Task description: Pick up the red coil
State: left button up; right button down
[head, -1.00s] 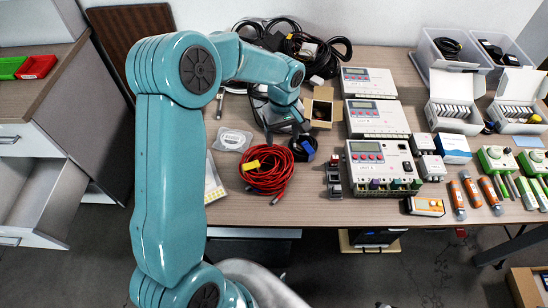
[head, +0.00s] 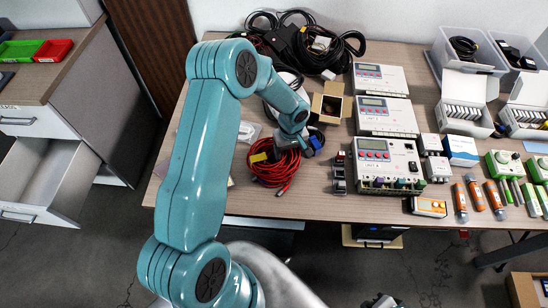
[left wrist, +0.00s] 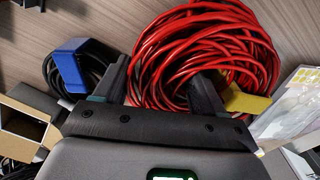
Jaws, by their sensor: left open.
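The red coil (head: 272,176) is a bundle of red cable with a yellow tag (head: 258,157), lying near the table's front edge. It fills the upper middle of the left wrist view (left wrist: 205,40). My left gripper (head: 287,150) is open, low at the coil's far side. In the left wrist view my left gripper (left wrist: 163,82) has one finger at the coil's left edge, beside a blue-strapped black coil. The other finger overlaps the red strands near the yellow tag. Whether the fingers touch the cable is unclear.
The black coil with a blue strap (left wrist: 70,68) sits close beside the red coil. An open cardboard box (head: 328,106) and black cables (head: 300,45) lie behind. Instrument units (head: 385,160) stand to the right. A clear bag (left wrist: 298,105) lies on the coil's other side.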

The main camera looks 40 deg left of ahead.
pick_arm(q)
jog(key=shift+f, duration=1.25)
grip_shut()
jog(key=shift+r, duration=0.1)
